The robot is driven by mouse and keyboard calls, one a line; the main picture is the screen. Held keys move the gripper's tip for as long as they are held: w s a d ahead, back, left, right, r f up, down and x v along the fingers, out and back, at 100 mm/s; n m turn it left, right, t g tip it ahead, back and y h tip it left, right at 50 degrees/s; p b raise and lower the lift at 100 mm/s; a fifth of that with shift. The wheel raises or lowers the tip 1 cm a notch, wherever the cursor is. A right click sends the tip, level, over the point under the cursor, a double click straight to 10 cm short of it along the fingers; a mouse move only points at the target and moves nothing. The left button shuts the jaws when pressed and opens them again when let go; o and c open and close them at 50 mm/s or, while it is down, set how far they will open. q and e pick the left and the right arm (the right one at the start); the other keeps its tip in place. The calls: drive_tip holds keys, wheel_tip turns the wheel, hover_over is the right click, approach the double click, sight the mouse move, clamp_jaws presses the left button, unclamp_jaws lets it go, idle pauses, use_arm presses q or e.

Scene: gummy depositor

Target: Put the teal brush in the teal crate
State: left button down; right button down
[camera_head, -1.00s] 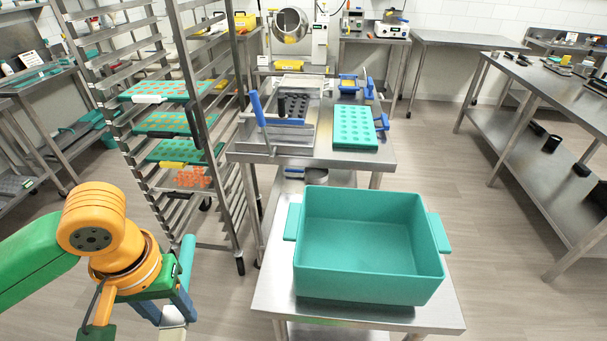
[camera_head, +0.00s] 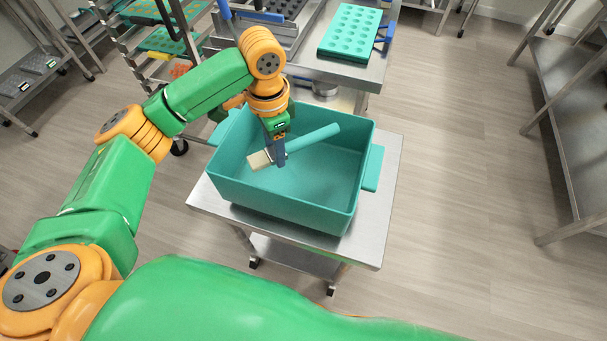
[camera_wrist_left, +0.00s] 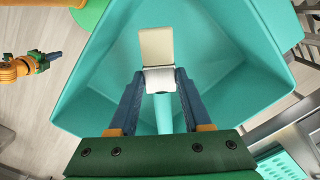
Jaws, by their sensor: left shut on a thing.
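The teal crate (camera_head: 300,206) stands open on a small steel table. My left gripper (camera_head: 279,156) points down over the crate's opening and is shut on the teal brush (camera_head: 313,138). The brush has a teal handle pointing up and right and pale bristles at the lower left. In the left wrist view, the brush (camera_wrist_left: 156,52) lies between the fingers of the left gripper (camera_wrist_left: 160,78), with the crate's teal wall (camera_wrist_left: 115,60) around it. I cannot tell whether the brush is below the rim. My right gripper (camera_wrist_left: 53,57) shows small at the left of that view.
The steel table (camera_head: 372,215) has narrow bare margins around the crate. A teal mould tray (camera_head: 352,32) lies on the steel bench behind. A rack with trays (camera_head: 170,42) stands back left. A long steel table (camera_head: 575,110) is at the right, with open floor between.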

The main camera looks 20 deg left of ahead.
sight(280, 182)
use_arm(q)
wheel_tip(280, 182, down, 10)
drive_tip(key=shift+f+p, duration=0.15)
drive_tip(key=shift+p, duration=0.15)
drive_tip(key=shift+f, duration=0.15)
drive_tip(key=shift+c, duration=1.8)
unclamp_jaws()
wheel_tip(280, 182, up, 12)
drive_tip(key=shift+w+d+r+b, duration=0.1)
drive_tip(key=shift+w+r+b, duration=0.1)
drive_tip(key=shift+b, duration=0.2)
drive_tip(key=shift+s, duration=0.1)
